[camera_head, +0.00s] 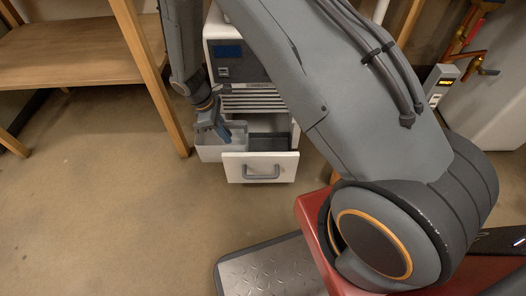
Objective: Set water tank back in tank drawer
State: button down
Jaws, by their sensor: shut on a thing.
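The water tank (209,153) is a pale grey, open-topped box at the left side of the open drawer. My gripper (219,132) points down at it and is shut on its upper edge. The tank drawer (260,168) is pulled out of the lower front of the white machine (245,70); it has a white front with a grey handle. The drawer's dark inside shows to the right of the tank. The tank overlaps the drawer's left side in this view; I cannot tell whether any of it is inside. My arm hides part of the machine.
A wooden shelf (70,48) stands at the left, its post close to the tank. A grey box with a lit display (441,82) and brass pipes (465,40) are at the upper right. The floor (110,220) in front and to the left is clear.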

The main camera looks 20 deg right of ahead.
jog(key=s+d+b, duration=0.4)
jog(key=s+d, duration=0.1)
jog(key=d, duration=0.7)
jog(key=shift+d+f+b, duration=0.15)
jog(key=shift+f+b, duration=2.05)
jog(key=shift+f, duration=1.35)
jog(key=shift+f, duration=0.15)
jog(key=c, duration=1.8)
grip_release()
jog(key=shift+o, duration=0.2)
